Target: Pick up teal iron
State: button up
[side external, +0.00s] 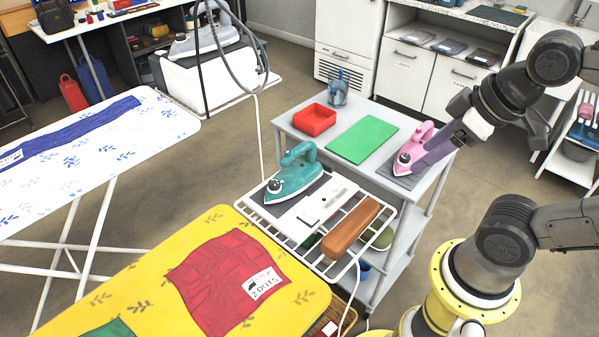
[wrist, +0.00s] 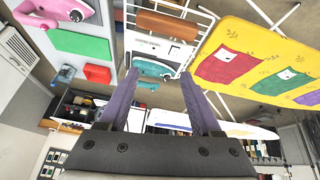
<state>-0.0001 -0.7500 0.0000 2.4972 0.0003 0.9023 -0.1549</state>
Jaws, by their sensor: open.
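The teal iron (side external: 290,178) rests on the white wire rack (side external: 262,228) at the end of the yellow ironing board, its handle up. It also shows in the wrist view (wrist: 153,69), ahead of my fingers and apart from them. My gripper (side external: 428,160), with purple fingers, is to the right of the teal iron, over the grey cart near the pink iron. In the wrist view my gripper (wrist: 156,78) is open, and nothing is held between its fingers. Whether a finger touches the pink iron cannot be told from the side.
The pink iron (side external: 408,158), green mat (side external: 362,141), red tray (side external: 314,120) and a blue-grey jug (side external: 338,88) are on the cart (side external: 328,156). A brown wooden block (side external: 350,228) lies beside the teal iron. A grey hose hangs behind. The yellow board (side external: 140,290) carries red cloth.

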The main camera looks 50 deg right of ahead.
notch_tip(320, 180, up, 4)
jog(key=w+n, duration=0.3)
jog(key=n, duration=0.1)
jog(key=n+g, duration=0.2)
jog(key=n, duration=1)
send_over(303, 145)
jog(key=s, duration=0.3)
notch_tip(303, 145, down, 4)
jog(key=shift+g, duration=0.7)
jog(key=f, duration=0.4)
jog(key=w+f, duration=0.1)
jog(key=f, duration=0.3)
jog(key=w+f, duration=0.1)
jog(key=f, duration=0.3)
jog(key=shift+w+f, duration=0.1)
jog(key=shift+f, duration=0.05)
jog(key=shift+w+f, duration=0.2)
jog(key=shift+f, duration=0.75)
jog(key=shift+w+f, duration=0.15)
jog(key=shift+f, duration=0.8)
jog(key=shift+w+f, duration=0.2)
jog(key=shift+f, duration=0.75)
